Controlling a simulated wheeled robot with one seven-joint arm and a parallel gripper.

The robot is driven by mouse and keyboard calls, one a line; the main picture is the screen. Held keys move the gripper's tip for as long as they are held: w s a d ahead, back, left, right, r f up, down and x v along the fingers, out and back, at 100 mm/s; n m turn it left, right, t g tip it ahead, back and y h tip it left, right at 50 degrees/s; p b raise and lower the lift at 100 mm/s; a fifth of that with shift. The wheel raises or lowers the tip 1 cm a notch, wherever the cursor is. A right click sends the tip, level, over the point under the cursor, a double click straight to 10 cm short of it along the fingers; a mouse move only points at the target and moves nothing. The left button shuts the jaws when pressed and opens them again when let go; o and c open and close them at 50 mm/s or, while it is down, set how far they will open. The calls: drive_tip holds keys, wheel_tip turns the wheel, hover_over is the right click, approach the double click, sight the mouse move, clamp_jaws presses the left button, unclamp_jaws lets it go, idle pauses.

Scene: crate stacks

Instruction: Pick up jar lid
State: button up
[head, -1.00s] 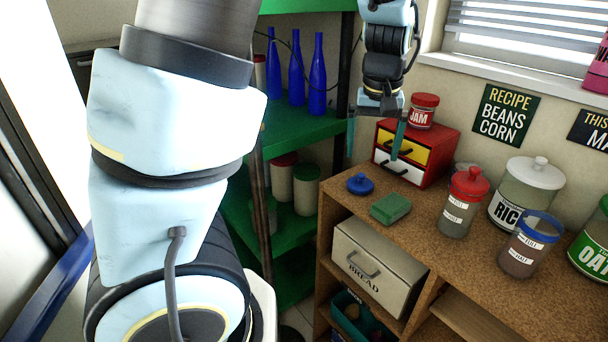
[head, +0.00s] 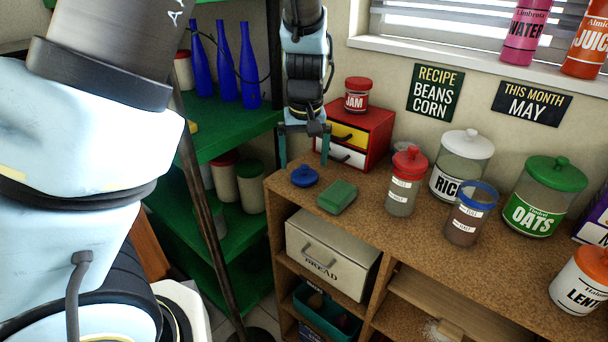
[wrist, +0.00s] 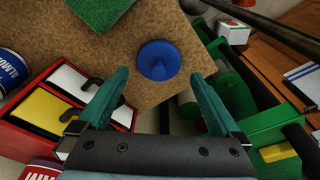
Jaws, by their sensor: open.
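A blue jar lid with a knob (head: 304,176) lies flat on the brown counter (head: 300,200), near its left end. In the wrist view the lid (wrist: 159,61) is beyond my fingertips, between their lines. My gripper (head: 304,160) is open and empty above the counter, with one finger over each side of the lid in the head view. It also shows in the wrist view (wrist: 161,88), its two teal fingers wide apart. The lid is in full view and nothing touches it.
A green sponge (head: 337,197) lies right of the lid. A small red drawer box (head: 376,130) with a jam jar (head: 357,95) on top stands behind. Several jars, including a red-lidded one (head: 402,195), stand to the right. Green shelving (head: 220,135) is at the left.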

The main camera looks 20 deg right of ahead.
sight(305, 166)
drive_tip(key=f, duration=0.3)
drive_tip(key=shift+w+d+f, duration=0.15)
drive_tip(key=shift+w+f, duration=0.1)
drive_tip(key=c, duration=1.2)
drive_tip(key=shift+o, duration=0.2)
drive_tip(key=shift+r, duration=0.15)
